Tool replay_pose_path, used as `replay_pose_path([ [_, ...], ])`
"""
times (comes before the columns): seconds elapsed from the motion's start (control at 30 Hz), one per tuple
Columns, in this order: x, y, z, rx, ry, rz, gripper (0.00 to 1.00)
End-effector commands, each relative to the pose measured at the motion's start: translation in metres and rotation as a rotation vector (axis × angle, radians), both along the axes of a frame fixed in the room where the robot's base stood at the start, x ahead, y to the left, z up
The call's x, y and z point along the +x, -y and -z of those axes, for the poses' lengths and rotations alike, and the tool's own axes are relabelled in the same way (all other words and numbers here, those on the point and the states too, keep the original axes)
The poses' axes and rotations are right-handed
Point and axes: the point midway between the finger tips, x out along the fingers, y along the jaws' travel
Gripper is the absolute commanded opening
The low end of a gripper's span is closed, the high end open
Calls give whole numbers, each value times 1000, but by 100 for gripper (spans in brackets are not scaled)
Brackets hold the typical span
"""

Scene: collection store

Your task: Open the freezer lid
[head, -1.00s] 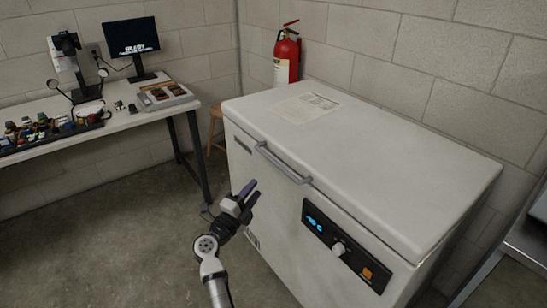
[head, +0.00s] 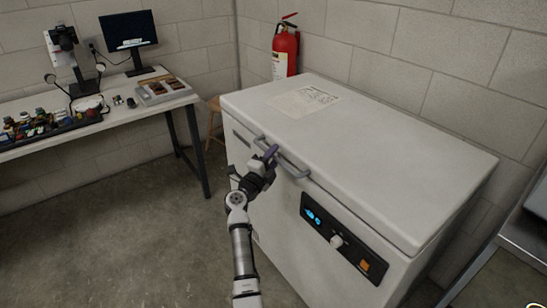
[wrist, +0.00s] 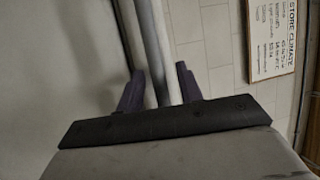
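The chest freezer (head: 350,150) stands against the wall with its white lid (head: 390,150) down. A grey bar handle (head: 291,166) runs along the lid's front edge. My gripper (head: 262,160) is at the left part of this handle. In the wrist view my gripper (wrist: 160,88) has its two purple fingers apart, with the handle bar (wrist: 153,45) running between them. The fingers do not look clamped on the bar. In the head view my gripper hides part of the handle and the freezer front.
A control panel (head: 343,240) is on the freezer front. A red fire extinguisher (head: 286,55) stands behind the freezer. A workbench (head: 150,108) with a monitor (head: 129,32) is at left, a grey surface (head: 523,245) at right. A sign (wrist: 272,38) hangs on the wall.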

Motion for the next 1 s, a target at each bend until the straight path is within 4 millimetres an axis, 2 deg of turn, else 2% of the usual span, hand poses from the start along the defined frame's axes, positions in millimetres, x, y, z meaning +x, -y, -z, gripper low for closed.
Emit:
replay_pose_path([
  [0.13,0,0,0,0,0,0,36],
  [0.4,0,0,0,0,0,0,1],
  [0.77,0,0,-3,0,0,1,0],
  [1.0,8,1,-35,0,5,0,0],
])
